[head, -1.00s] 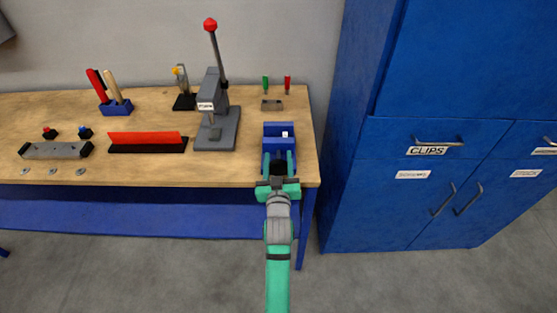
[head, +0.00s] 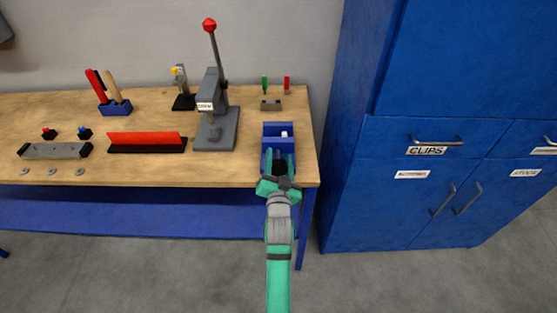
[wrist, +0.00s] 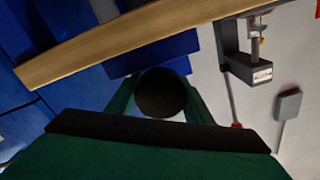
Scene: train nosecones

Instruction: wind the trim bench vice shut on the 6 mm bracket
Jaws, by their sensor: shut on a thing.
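The blue bench vice (head: 278,128) stands at the right end of the wooden bench, near its front edge. A small white piece, perhaps the 6 mm bracket, (head: 284,134) shows between its blue jaws; I cannot tell whether both jaws touch it. My green gripper (head: 279,166) is at the front of the vice, its fingers around a dark handle. In the wrist view the handle's round dark end (wrist: 161,92) sits between the two green fingers, and blue vice body (wrist: 150,55) shows behind it. My gripper is shut on this handle.
A grey press (head: 216,125) with a red-knobbed lever stands left of the vice. Blue cabinets (head: 430,190) stand close on the right. The bench front edge (head: 150,184) runs beside my arm.

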